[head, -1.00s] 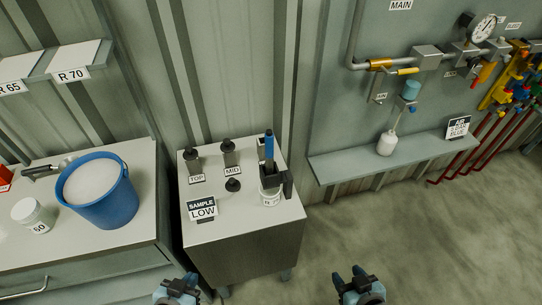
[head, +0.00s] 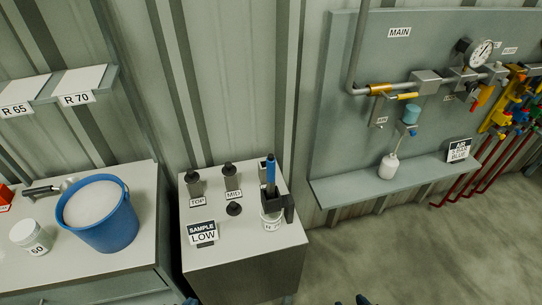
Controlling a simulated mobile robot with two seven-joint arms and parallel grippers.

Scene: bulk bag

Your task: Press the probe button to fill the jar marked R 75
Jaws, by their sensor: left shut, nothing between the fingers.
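A blue probe (head: 270,176) stands upright in a dark holder (head: 288,206) on the white sampling cabinet. A white jar (head: 271,223) sits at the probe's foot; its small label is too blurred to read. Several black knobs stand on the same top, with signs TOP (head: 197,202) and MID (head: 233,195). A sign reading SAMPLE LOW (head: 203,233) stands at the front. My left gripper (head: 190,301) barely shows at the bottom edge, shut and empty, well in front of the cabinet. My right gripper (head: 354,300) shows only its tips at the bottom edge.
On the left bench are a blue bucket (head: 130,222) of white material, a jar marked 60 (head: 27,234) and a scoop (head: 45,189). A shelf (head: 118,78) carries R 65 and R 70 labels. A pipe panel (head: 345,110) is at right. Floor at lower right is clear.

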